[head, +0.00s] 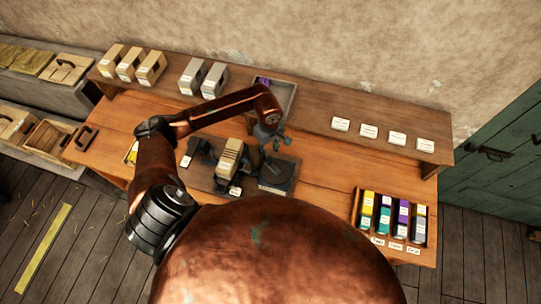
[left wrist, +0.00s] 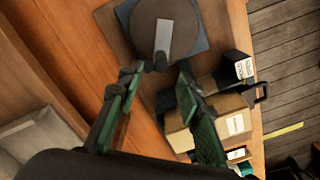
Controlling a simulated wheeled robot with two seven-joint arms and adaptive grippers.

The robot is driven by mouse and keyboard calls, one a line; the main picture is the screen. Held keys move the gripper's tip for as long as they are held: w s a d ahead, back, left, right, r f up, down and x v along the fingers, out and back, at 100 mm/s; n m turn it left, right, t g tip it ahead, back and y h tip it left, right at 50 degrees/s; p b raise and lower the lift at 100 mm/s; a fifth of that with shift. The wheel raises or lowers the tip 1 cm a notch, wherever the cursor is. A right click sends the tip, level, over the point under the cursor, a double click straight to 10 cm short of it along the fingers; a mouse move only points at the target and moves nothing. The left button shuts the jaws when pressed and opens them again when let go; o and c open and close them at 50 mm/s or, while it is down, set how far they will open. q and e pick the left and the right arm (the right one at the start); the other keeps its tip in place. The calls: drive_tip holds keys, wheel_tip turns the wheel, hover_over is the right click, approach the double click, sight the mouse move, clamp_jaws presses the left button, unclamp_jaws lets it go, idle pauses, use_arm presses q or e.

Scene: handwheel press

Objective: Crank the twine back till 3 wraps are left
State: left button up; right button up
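A press-like device with a dark base (head: 200,178) stands mid-bench, carrying a tan ribbed block (head: 230,158); the block shows in the left wrist view (left wrist: 180,138). I cannot make out twine or count wraps. To its right is a dark square plate (head: 275,176). In the left wrist view a round brown-grey disc (left wrist: 145,25) with a pale strip lies ahead of my left gripper (left wrist: 158,72). The green fingers are spread apart, with a small dark knob (left wrist: 160,62) between or just beyond their tips. Contact is unclear. My right gripper is out of view.
A raised back shelf holds tan and grey boxes (head: 150,68), a tray (head: 283,92) and several white cards (head: 369,131). A wooden box of coloured packets (head: 385,215) stands at the right. Bench space (head: 325,165) between device and packets is clear.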

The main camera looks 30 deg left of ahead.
sight(269, 158)
use_arm(q)
wheel_tip(269, 158, down, 8)
drive_tip(key=shift+s+r+p, duration=0.1)
drive_tip(key=shift+r+p, duration=0.1)
drive_tip(key=shift+p, duration=0.9)
drive_tip(key=shift+c, duration=0.3)
clamp_jaws()
